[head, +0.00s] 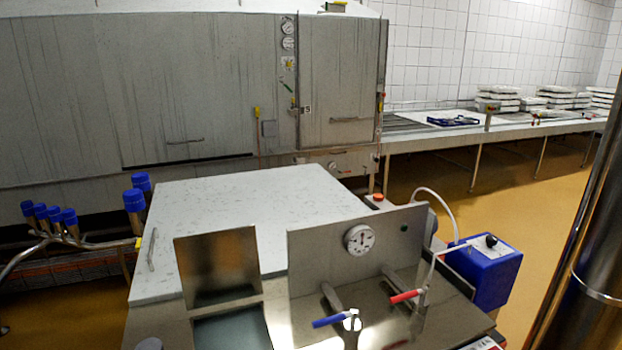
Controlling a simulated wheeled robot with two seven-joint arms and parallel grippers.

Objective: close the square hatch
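The square hatch lid (218,262) is a brownish metal plate in the lower middle-left of the head view. It stands raised and tilted up, with its lower edge at the back of a square opening (232,332). The opening shows a grey-green surface inside, and its front is cut off by the bottom of the picture. The hatch stands open. Neither of my grippers can be made out in this view.
Right of the hatch stands a steel panel with a gauge (359,239), a blue lever (333,320) and a red lever (405,296). A large pale lid (240,205) lies behind. A blue box (484,268) is at right. Blue-capped pipes (134,200) are at left.

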